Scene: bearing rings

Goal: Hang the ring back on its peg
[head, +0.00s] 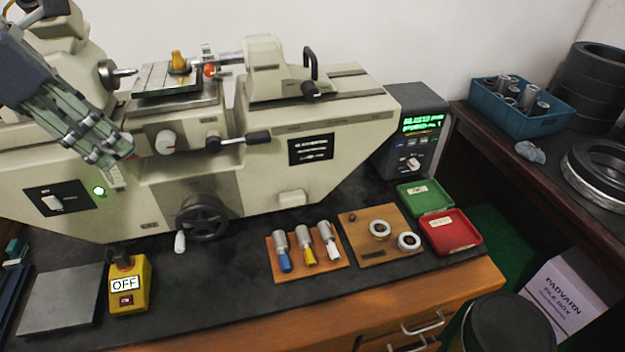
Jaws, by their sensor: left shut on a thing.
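My left gripper (118,156) comes in from the upper left and is in front of the grey-green machine, above its lit green button. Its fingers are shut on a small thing. Two pale metal rings, one (379,230) and another (409,241), are on a wooden board (375,256) on the bench. A small dark spot or peg (351,217) shows at that board's upper left corner. My right gripper is not in view.
The machine (250,125) fills the back. The dark bench between the box and rack is clear.

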